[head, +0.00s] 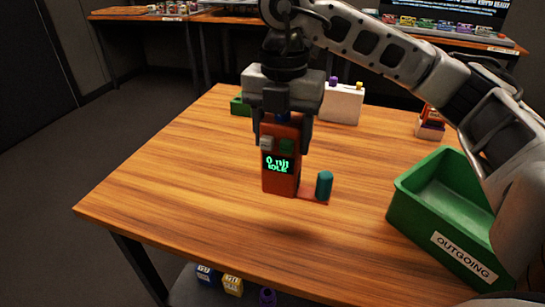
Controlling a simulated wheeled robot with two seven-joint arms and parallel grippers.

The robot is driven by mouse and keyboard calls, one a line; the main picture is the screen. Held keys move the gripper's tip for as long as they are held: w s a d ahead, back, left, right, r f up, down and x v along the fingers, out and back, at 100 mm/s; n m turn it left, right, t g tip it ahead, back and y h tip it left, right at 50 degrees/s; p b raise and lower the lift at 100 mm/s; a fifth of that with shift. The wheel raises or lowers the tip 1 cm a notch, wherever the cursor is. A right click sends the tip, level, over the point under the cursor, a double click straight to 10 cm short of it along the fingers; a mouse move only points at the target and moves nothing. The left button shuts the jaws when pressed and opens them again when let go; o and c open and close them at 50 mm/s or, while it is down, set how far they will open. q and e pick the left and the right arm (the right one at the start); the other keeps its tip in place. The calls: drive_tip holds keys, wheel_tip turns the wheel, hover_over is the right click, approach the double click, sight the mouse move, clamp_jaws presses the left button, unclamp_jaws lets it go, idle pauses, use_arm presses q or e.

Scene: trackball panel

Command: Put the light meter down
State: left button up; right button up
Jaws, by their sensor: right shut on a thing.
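The light meter (281,184) is an upright orange-red device with a dark screen reading "0 nit IDLE" in green. My right gripper (282,138) comes down from above and is shut on its upper part, one finger on each side. The meter's lower end is at or just above the wooden table (180,190); I cannot tell if it touches. A flat red piece (312,196) with a teal, round-topped peg (324,185) is right beside the meter's foot. My left gripper is not in view.
A green bin (408,208) marked "OUTGOING" stands at the table's right. A white box (342,104) with purple and yellow knobs and a green object (239,106) are behind my gripper. An orange-and-white item (431,124) is at the back right. The table's left and front are clear.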

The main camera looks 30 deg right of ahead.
drive_tip(key=w+f, duration=0.1)
drive_tip(key=f, duration=0.1)
drive_tip(key=w+f, duration=0.1)
drive_tip(key=w, duration=0.1)
drive_tip(key=shift+a+f, duration=0.1)
drive_tip(key=shift+f, duration=0.25)
wheel_tip(320, 180, down, 3)
drive_tip(key=shift+f, duration=0.1)
drive_tip(key=shift+f, duration=0.15)
drive_tip(key=o, duration=1.4)
